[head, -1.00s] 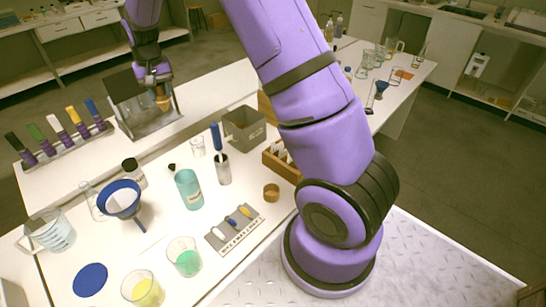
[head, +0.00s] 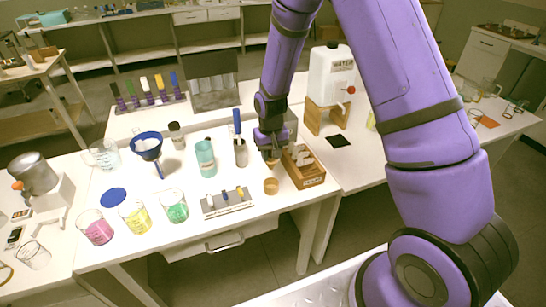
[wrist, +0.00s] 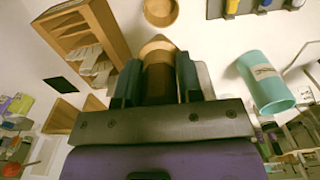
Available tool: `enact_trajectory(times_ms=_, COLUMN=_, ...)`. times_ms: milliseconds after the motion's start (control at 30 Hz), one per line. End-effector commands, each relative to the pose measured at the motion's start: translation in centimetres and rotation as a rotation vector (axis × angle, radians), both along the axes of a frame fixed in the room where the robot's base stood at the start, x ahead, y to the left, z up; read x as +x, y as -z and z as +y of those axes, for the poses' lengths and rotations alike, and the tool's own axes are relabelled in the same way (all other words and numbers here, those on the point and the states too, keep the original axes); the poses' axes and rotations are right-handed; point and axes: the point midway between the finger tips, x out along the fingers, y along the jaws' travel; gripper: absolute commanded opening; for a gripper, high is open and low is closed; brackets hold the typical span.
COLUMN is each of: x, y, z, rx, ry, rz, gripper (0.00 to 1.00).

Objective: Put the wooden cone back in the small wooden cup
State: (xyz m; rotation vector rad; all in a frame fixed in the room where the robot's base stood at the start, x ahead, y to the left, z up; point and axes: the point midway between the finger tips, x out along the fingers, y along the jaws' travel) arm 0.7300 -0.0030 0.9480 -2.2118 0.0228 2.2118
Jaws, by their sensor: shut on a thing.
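My gripper (head: 270,153) is shut on the wooden cone (wrist: 157,46), which shows between the two fingers (wrist: 158,80) in the wrist view. The cone's pale wooden end sticks out past the fingertips; the rest of it is partly hidden by the fingers. The small wooden cup (head: 271,187) stands on the white table near its front edge. In the wrist view the cup (wrist: 161,11) lies just ahead of the cone, cut by the top edge. In the head view my gripper is a little behind and above the cup, with the cone apart from it.
A wooden box with compartments (head: 311,178) stands close on the right of the cup. A grey rack with coloured items (head: 228,209) lies to its left.

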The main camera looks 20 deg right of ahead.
Motion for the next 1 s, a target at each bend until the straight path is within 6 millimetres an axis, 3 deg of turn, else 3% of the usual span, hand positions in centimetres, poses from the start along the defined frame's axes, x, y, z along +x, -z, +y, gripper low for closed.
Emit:
enact_trajectory(times_ms=133, x=-0.8, y=0.9, z=0.3, rx=0.0, ry=-0.017, rz=0.0, gripper=0.11)
enact_trajectory(times_ms=1000, x=-0.8, y=7.7, z=0.3, rx=0.0, ry=-0.017, rz=0.001, gripper=0.11)
